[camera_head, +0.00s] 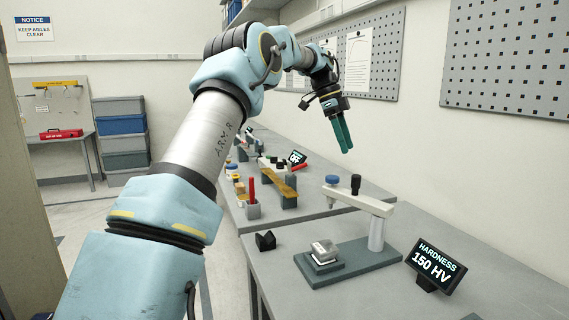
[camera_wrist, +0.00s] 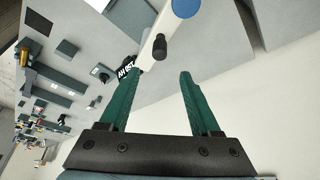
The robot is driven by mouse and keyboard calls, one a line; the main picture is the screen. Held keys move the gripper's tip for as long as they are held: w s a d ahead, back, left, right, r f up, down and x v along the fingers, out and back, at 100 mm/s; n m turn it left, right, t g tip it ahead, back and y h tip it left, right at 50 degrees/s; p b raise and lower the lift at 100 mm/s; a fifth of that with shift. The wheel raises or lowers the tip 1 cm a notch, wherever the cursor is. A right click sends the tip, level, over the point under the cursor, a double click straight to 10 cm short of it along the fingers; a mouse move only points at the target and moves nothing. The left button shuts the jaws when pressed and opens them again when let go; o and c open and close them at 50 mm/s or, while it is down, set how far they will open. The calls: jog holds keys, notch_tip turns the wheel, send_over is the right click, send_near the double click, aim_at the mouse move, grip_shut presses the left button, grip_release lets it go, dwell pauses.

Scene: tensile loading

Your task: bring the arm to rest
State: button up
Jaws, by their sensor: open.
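My arm reaches up and across the benches in the head view, clear of the tabletop. My gripper (camera_head: 344,149) hangs in the air above and behind the hardness tester (camera_head: 376,233), its green fingers pointing down. In the wrist view my gripper (camera_wrist: 152,88) shows two green fingers apart with nothing between them. Past the fingertips the tester's white arm (camera_wrist: 151,50) shows, with its black knob (camera_wrist: 160,46) and blue disc (camera_wrist: 185,7).
A silver block (camera_head: 323,251) sits on the tester's grey base. A display (camera_head: 436,266) reads "HARDNESS 150 HV". A black V-shaped block (camera_head: 265,240) stands on the bench. Other fixtures fill the farther bench (camera_head: 313,205). Pegboards (camera_head: 508,55) line the wall.

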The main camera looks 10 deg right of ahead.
jog(key=s+a+f+n+t+y, duration=0.1)
jog(key=s+a+f+n, duration=0.2)
jog(key=a, duration=0.4)
jog(key=a+f+n+t, duration=0.1)
jog(key=a+f+n, duration=0.2)
jog(key=a+n, duration=0.3)
jog(key=s+a+f+n+t+y, duration=0.1)
jog(key=s+a+f+n, duration=0.2)
jog(key=a, duration=0.4)
jog(key=s+a+f+n, duration=0.4)
jog(key=s+a+n, duration=0.2)
jog(key=s+a, duration=0.2)
jog(key=s+a+f+n+t+y, duration=0.1)
jog(key=s+a+f+n, duration=0.3)
jog(key=s+a+n, duration=0.2)
jog(key=s+a, duration=0.2)
jog(key=a, duration=0.1)
jog(key=shift+s+a+f, duration=0.15)
jog(key=shift+a+f, duration=0.05)
jog(key=shift+f, duration=0.1)
